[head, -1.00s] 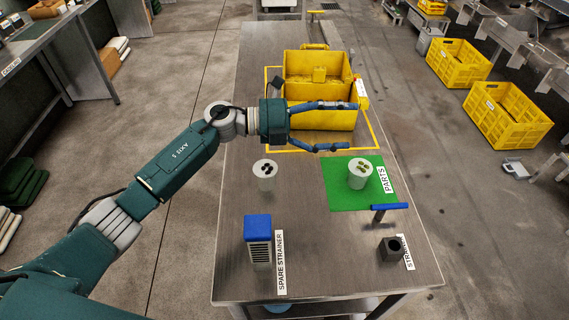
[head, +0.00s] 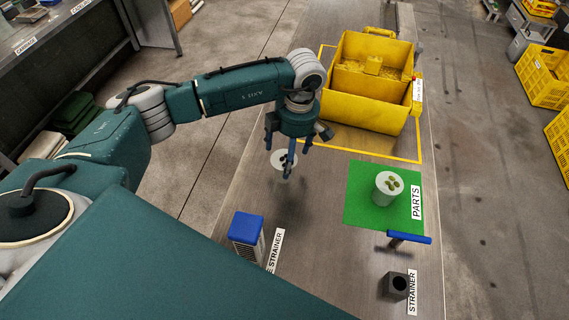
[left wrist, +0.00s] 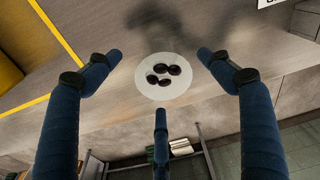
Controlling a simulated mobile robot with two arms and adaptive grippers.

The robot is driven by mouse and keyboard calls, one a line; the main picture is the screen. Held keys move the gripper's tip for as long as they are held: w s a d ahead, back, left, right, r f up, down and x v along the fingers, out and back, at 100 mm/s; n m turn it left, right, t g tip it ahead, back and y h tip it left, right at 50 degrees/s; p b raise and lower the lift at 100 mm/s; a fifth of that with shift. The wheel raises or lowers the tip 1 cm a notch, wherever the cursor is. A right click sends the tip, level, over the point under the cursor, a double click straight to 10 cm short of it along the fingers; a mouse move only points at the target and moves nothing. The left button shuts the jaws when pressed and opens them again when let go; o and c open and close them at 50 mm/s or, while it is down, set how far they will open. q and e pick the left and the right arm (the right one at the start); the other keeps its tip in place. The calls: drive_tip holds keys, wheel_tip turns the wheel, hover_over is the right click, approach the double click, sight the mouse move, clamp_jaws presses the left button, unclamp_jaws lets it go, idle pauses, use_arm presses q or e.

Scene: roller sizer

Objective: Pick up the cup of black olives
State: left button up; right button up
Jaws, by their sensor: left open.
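The cup of black olives (head: 279,160) is a whitish cup with dark olives, on the metal table. In the left wrist view the cup (left wrist: 150,88) shows from above, with several black olives on its top. My left gripper (head: 283,168) is open and points down right at the cup, hiding part of it in the head view. In the left wrist view its blue fingers (left wrist: 162,75) spread around the cup's outline, with no clear contact. I cannot tell the exact height gap. My right gripper is not in view.
Another cup (head: 388,188) with greenish olives stands on the green mat (head: 360,217). A yellow bin (head: 365,110) is behind. A blue-topped spare strainer (head: 247,228), a blue-handled tool (head: 408,238) and a dark strainer block (head: 396,285) stand nearer.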

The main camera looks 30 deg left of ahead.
sight(285, 160)
use_arm(q)
drive_tip(key=f, duration=0.1)
drive_tip(key=f+p, duration=0.2)
drive_tip(key=f, duration=0.1)
drive_tip(key=shift+s+a+f, duration=0.1)
drive_tip(key=shift+s+a, duration=0.2)
drive_tip(key=shift+f+p, duration=0.3)
drive_tip(key=shift+f, duration=0.2)
drive_tip(key=c, duration=1.3)
drive_tip(key=shift+c, duration=0.5)
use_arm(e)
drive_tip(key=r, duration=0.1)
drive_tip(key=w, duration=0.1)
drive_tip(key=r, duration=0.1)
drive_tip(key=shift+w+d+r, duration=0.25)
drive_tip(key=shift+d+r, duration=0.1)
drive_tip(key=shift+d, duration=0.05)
